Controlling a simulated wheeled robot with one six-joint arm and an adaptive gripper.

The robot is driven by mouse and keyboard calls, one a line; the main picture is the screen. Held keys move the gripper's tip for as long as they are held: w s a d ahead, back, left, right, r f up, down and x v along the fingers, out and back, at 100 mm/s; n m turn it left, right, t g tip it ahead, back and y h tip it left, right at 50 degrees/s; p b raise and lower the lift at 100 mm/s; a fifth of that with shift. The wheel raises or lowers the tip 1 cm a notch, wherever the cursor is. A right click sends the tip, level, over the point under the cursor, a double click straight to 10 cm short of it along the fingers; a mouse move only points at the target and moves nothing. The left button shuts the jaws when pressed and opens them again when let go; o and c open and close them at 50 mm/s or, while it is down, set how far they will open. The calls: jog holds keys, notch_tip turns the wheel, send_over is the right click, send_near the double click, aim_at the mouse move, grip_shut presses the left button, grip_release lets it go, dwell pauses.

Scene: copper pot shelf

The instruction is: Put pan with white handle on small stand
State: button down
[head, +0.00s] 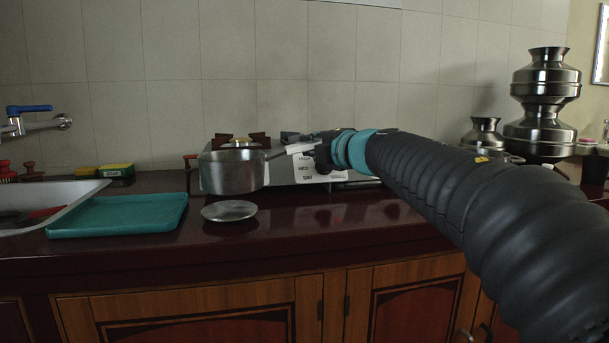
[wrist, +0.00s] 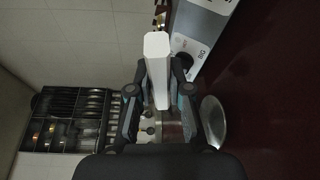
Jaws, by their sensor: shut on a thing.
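The steel pan (head: 232,174) hangs roughly level above the counter, with its white handle (head: 299,147) pointing right to my gripper (head: 318,152). In the wrist view, my gripper (wrist: 158,90) is shut on the white handle (wrist: 157,50), one finger on each side. The small stand (head: 229,211) is a low, round, metallic disc on the counter. It appears just below the pan in the head view, with a narrow gap between them. In the wrist view the stand (wrist: 213,121) shows right of the fingers. The pan's body is mostly hidden there.
A stove (head: 318,171) stands behind the pan. A teal tray (head: 118,215) and a sink (head: 48,196) are at left. Steel pots (head: 540,130) stand at right. The dark red counter (head: 300,235) is clear in front of the stand.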

jog(key=shift+a+f, duration=0.3)
jog(key=shift+a, duration=0.35)
notch_tip(320, 180, down, 4)
jog(key=b, duration=0.2)
jog(key=shift+b, duration=0.4)
jog(key=shift+f, duration=0.1)
jog(key=c, duration=1.1)
grip_release()
jog(key=shift+w, duration=0.1)
